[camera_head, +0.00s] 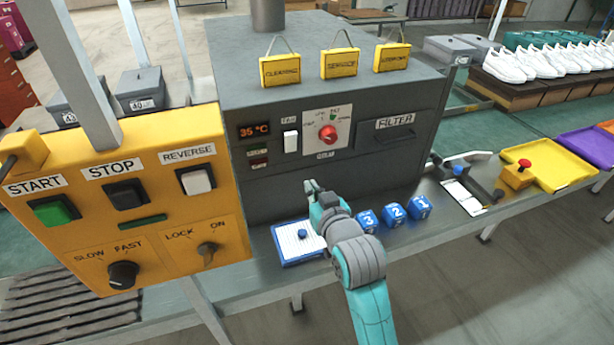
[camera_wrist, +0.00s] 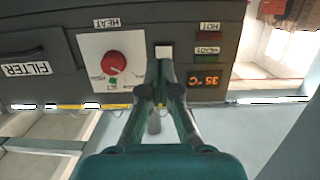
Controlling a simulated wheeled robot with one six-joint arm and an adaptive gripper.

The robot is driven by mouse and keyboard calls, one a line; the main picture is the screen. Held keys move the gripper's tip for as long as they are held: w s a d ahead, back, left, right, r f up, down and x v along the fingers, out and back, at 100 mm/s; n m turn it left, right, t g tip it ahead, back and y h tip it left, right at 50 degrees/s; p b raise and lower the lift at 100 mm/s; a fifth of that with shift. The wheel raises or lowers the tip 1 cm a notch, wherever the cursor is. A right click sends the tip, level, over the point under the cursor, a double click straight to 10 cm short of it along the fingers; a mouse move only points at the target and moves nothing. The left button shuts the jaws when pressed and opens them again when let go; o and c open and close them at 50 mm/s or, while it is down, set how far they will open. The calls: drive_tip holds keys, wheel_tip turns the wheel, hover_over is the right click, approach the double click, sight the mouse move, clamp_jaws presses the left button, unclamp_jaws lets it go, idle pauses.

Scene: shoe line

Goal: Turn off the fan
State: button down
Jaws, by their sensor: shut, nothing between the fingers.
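The fan switch (camera_head: 291,141) is a white rocker under a "FAN" label on the front of the dark grey oven box (camera_head: 265,190). Whether it is set on or off I cannot tell. In the wrist view, which is upside down, the switch (camera_wrist: 164,51) shows just beyond my fingertips. My gripper (camera_head: 311,187) is shut and empty, in front of the oven and below the switch in the head view. In the wrist view my gripper (camera_wrist: 160,65) has its fingertips together, lined up with the switch. Whether they touch it I cannot tell.
A red heat knob (camera_head: 327,133) is right of the switch, and a 35 °C display (camera_head: 254,130) is left of it. A yellow control panel (camera_head: 150,215) stands at left. Blue numbered cubes (camera_head: 395,212) and a white pad (camera_head: 290,250) lie on the bench below.

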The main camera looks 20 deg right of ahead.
drive_tip(key=shift+s+f, duration=0.2)
drive_tip(key=shift+s, duration=0.9)
drive_tip(key=shift+f, duration=0.1)
drive_tip(key=s+f, duration=0.7)
drive_tip(key=s, duration=0.3)
drive_tip(key=s+f, duration=0.7)
drive_tip(key=s, duration=0.3)
drive_tip(key=s+r+g, duration=0.1)
drive_tip(key=s, duration=2.3)
drive_tip(key=shift+s, duration=0.2)
drive_tip(key=shift+a, duration=0.1)
